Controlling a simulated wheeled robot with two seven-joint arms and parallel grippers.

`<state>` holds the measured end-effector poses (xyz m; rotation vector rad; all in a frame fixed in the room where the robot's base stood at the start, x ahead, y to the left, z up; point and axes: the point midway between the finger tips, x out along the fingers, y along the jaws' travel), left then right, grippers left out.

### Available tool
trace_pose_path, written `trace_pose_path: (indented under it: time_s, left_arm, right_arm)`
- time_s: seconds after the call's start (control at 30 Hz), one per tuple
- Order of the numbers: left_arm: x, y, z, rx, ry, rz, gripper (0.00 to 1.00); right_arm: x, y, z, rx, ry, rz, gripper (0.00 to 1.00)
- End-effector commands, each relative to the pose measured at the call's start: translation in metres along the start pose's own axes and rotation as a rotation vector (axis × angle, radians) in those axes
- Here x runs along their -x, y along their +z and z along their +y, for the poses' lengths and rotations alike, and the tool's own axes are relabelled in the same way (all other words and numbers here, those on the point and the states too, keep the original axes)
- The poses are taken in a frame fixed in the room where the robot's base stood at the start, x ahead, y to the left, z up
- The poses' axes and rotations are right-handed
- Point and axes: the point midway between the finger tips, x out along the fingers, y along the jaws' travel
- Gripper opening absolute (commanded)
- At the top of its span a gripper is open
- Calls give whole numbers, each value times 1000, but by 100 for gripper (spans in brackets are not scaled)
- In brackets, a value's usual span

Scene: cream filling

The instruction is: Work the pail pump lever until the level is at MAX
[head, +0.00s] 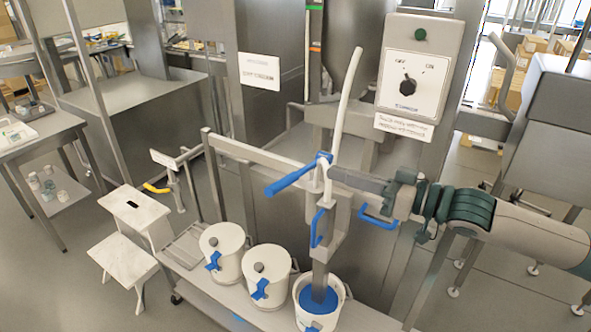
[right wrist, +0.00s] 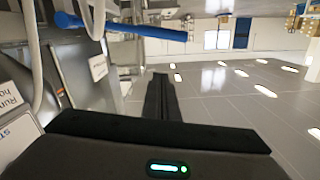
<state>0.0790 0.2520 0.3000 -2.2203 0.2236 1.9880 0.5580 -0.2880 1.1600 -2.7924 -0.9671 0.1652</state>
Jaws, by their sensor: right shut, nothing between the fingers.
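The blue pump lever (head: 291,180) slopes down to the left from its pivot at the top of the pump. It also shows as a blue bar in the right wrist view (right wrist: 135,30). The pump column (head: 320,262) stands down in an open white pail (head: 333,318) with a blue disc inside. My right gripper (head: 334,174) is shut and empty, beside the pivot end of the lever; I cannot tell if it touches. Its closed fingers also show in the right wrist view (right wrist: 161,88). A vertical strip (head: 315,28) carries green and orange marks; no level is readable. My left gripper is out of view.
Two lidded white pails (head: 267,275) (head: 222,250) stand left of the pump on a low metal platform (head: 215,302). A control box (head: 412,68) with a black knob is behind my right arm. A pale hose (head: 347,85) rises from the pump. A step stool (head: 125,255) stands at left.

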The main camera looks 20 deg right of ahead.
Motion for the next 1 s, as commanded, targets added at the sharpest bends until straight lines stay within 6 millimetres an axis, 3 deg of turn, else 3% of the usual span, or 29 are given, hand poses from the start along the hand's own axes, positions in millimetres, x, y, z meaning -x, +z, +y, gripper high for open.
trace_pose_path:
  time_s: [0.2, 0.57, 1.0]
  left_arm:
    - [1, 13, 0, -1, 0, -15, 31]
    - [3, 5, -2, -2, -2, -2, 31]
    - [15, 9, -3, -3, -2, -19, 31]
  right_arm:
    - [1, 0, -2, -5, -1, -5, 0]
    - [-2, -1, -1, -4, 0, -3, 0]
    - [-28, -4, -2, -4, -2, 0, 0]
